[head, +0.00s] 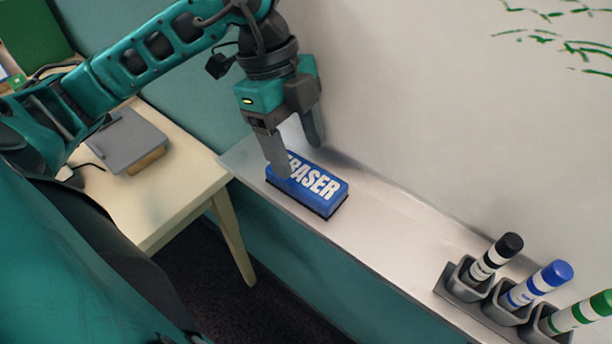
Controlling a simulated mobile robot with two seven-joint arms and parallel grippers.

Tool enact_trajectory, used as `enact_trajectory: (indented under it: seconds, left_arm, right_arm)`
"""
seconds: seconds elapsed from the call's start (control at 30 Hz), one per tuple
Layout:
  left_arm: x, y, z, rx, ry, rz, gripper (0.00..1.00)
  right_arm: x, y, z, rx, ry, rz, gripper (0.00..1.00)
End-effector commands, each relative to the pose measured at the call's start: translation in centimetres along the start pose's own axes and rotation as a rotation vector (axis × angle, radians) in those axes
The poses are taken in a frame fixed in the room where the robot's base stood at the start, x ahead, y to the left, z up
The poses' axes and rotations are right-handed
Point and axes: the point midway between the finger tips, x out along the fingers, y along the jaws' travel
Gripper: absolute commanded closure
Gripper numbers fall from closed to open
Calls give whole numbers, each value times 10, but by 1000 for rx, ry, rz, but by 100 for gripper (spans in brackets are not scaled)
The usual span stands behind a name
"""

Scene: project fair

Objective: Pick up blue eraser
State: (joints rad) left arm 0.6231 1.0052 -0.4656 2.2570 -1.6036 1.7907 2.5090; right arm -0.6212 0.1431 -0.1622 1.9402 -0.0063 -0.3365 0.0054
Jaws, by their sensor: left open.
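The blue eraser (318,188) lies flat on the whiteboard's pale ledge (385,225), with white lettering on top and a dark underside. My left gripper (297,160) points down over the eraser's far-left end. Its jaws are open. The nearer finger overlaps the first letters of the eraser in the picture, and the other finger is behind, on the whiteboard side. I cannot tell whether either finger touches the eraser. My right gripper does not show.
A marker holder (467,285) on the ledge at right holds a black marker (495,257), a blue marker (540,284) and a green marker (582,312). The whiteboard (430,95) rises behind the ledge. A table (185,195) with a grey box (128,140) stands at left.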

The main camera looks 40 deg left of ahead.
Motion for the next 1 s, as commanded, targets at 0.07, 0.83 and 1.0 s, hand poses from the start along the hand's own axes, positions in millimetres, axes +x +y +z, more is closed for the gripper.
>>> enact_trajectory:
  seconds: [0.07, 0.83, 1.0]
  left_arm:
    - [14, 1, 0, 1, 2, 6, 34]
    - [43, 1, 1, 1, 0, 1, 61]
    - [43, 0, 1, 1, 0, 1, 71]
  right_arm:
    - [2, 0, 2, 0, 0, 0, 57]
    - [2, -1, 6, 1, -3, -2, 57]
    - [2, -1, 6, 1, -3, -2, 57]
